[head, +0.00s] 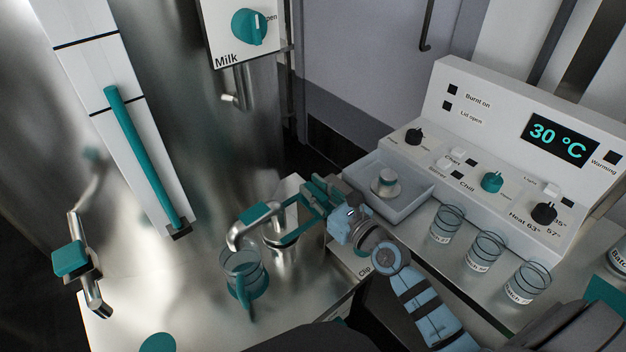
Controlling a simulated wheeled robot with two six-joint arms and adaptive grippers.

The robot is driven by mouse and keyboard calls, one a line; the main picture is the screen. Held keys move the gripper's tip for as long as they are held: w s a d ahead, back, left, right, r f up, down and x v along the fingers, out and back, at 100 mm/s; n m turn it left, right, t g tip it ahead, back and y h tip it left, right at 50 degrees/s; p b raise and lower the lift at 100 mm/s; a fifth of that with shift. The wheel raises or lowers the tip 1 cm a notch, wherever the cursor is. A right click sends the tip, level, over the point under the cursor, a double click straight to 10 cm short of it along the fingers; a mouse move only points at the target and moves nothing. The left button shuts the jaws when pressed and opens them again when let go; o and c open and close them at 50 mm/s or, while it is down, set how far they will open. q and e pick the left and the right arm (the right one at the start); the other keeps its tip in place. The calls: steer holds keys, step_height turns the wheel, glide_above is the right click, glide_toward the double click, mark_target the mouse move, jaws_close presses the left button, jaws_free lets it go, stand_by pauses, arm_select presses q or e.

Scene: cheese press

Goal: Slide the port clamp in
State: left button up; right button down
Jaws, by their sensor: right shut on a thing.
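My right gripper (304,201) reaches in from the right, beside the metal spout with a teal top (258,213). It is shut on a small part that I take to be the port clamp; the teal fingers hide most of it, and I cannot tell how far in it sits. A round metal fitting (282,238) stands just below the fingers. A clear jug with a teal handle (243,272) stands under the spout. My left gripper is not in view.
A white tray (402,203) with a small round part (385,183) lies right of the gripper. Several labelled glass jars (484,252) stand before the control panel (530,150), which reads 30 °C. Another tap (75,260) is at the left. The counter's front left is mostly clear.

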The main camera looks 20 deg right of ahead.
steer(key=shift+a+f, duration=0.1)
steer(key=c, duration=1.5)
jaws_free()
steer(key=shift+a, duration=0.1)
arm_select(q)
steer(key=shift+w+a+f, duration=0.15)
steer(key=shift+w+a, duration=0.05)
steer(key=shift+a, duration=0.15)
arm_select(e)
steer(key=shift+o, duration=0.3)
steer(key=shift+s, duration=0.1)
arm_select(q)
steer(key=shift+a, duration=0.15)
arm_select(e)
steer(key=v, duration=1.2)
